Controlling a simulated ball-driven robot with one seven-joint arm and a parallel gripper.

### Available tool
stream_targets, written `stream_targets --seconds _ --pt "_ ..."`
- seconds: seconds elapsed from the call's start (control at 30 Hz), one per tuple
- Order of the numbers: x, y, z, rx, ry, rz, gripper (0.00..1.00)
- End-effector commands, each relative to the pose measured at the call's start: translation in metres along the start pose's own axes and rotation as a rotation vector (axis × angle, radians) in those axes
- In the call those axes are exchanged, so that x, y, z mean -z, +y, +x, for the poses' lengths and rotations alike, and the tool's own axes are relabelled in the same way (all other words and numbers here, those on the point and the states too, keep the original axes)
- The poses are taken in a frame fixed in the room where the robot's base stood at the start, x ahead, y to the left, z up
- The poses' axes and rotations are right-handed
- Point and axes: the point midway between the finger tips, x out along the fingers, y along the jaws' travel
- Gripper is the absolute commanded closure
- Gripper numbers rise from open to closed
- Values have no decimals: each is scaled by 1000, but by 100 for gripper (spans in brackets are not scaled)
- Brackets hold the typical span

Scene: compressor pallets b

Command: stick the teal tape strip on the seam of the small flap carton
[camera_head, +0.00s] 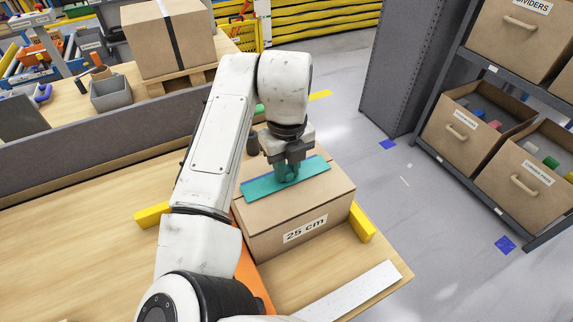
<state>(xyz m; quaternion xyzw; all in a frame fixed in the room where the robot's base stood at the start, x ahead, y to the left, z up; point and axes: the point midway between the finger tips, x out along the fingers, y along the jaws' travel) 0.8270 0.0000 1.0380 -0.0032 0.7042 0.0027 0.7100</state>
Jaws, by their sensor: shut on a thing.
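The small flap carton (318,200) is a brown box labelled "25 cm" near the right end of the wooden table. The teal tape strip (263,190) is a flat, long piece at the carton's top, slanting up to the right. A thin blue-purple edge shows along its far side. My gripper (289,176) points down from above and is shut on a teal raised part in the middle of the strip. The strip looks close to the carton top; I cannot tell whether it touches.
Yellow blocks stand left (151,215) and right (362,222) of the carton. A white strip (350,292) lies along the front table edge. A grey partition (90,155) runs behind. Shelves with bins (465,128) stand right, across open floor. The table's left side is clear.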

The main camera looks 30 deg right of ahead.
Motion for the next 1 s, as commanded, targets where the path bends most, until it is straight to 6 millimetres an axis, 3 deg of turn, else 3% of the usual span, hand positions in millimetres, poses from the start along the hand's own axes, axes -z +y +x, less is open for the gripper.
stream_targets --seconds 0.37,0.4,0.67,1.0 --pt "0 0 3 0 0 0 100" --pt "0 0 3 0 0 0 75" --pt "0 0 3 0 0 0 50" --pt "0 0 0 -1 -1 0 48"
